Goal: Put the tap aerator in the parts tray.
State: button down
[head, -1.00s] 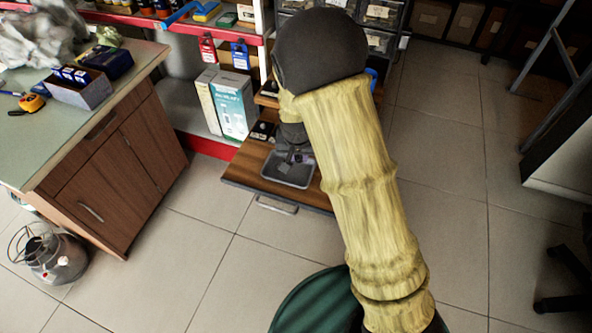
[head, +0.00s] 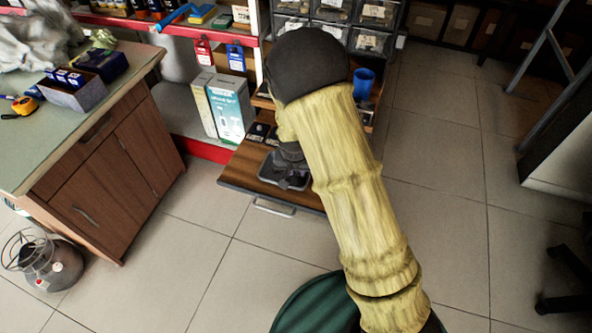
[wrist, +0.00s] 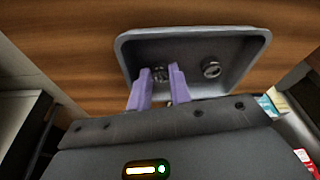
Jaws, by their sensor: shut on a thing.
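The grey parts tray (wrist: 128,52) is a shallow rectangular dish on a brown wooden surface; it also shows in the head view (head: 269,168), partly covered by my gripper. My gripper (wrist: 164,77) has its purple fingers over the left part of the tray, shut on a small metallic thing, which looks like the tap aerator (wrist: 160,73). The fingers partly hide it, and I cannot tell whether it touches the tray floor. A small metal ring-shaped part (wrist: 211,69) lies in the tray to the right of the fingers. In the head view my gripper (head: 293,182) is small and dark.
The wooden surface (head: 240,165) has a metal handle at its front. Floor in front is clear.

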jog(key=shift+f, duration=0.1)
jog(key=c, duration=1.3)
grip_release()
jog(key=shift+a, duration=0.1)
jog(key=shift+s+r, duration=0.1)
jog(key=shift+r, duration=0.5)
jog(key=p+v, duration=0.3)
jog(key=v, duration=0.8)
jog(key=shift+s, duration=0.1)
